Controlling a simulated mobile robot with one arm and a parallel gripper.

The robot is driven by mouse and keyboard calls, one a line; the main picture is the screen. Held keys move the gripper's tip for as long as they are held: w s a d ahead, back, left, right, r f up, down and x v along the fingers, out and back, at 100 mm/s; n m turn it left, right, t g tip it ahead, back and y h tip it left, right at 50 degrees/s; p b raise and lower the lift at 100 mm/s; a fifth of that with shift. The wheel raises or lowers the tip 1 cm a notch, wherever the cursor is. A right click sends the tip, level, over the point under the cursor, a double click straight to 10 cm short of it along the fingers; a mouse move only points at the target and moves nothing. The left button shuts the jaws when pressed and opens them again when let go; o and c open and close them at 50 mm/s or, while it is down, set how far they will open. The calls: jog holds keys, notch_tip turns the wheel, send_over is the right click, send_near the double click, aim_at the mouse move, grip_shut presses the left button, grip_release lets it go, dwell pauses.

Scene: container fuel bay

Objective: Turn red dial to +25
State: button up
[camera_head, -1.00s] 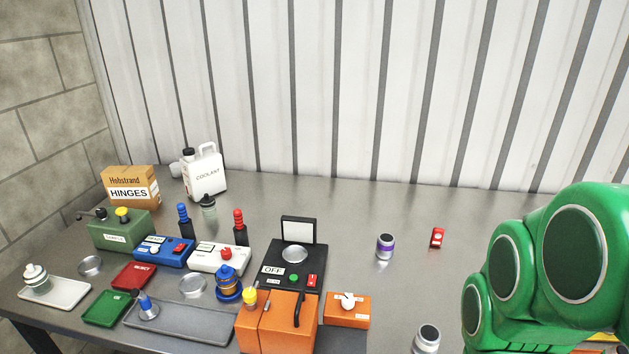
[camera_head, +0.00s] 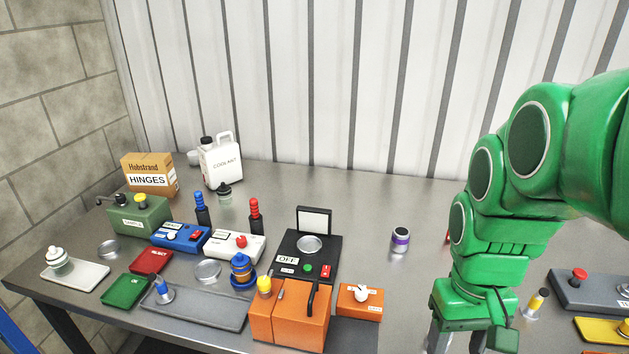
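A red dial (camera_head: 241,240) sits on top of a white box (camera_head: 222,251) with a small label, left of the middle of the table. The dial's markings are too small to read. My gripper (camera_head: 458,344) points down at the lower right, far to the right of the dial. Its two grey fingers stand apart, with nothing seen between them, and their tips are cut off by the bottom edge. Another red knob (camera_head: 579,274) is on a grey box (camera_head: 597,293) at the far right.
Red- and blue-handled tools stand behind the white box. A blue box (camera_head: 180,238) is left of it; a black OFF device (camera_head: 322,246) is right. An orange box (camera_head: 290,325) is in front. A purple-banded jar (camera_head: 400,240) stands on open table between device and arm.

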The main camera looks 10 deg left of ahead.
jog(key=w+a+r+n, duration=0.1)
jog(key=w+a+n, duration=0.1)
jog(key=w+a, duration=0.35)
jog(key=w+a+r+n, duration=0.2)
jog(key=w, duration=0.7)
jog(key=n+t, duration=0.2)
jog(key=n, duration=1.2)
send_near(242, 238)
jog(key=shift+w+d+f, duration=0.15)
jog(key=shift+d+f, duration=0.15)
jog(key=shift+d, duration=0.25)
jog(key=shift+a+f, duration=0.25)
jog(key=shift+a, duration=0.15)
jog(key=shift+f, duration=3.85)
grip_shut()
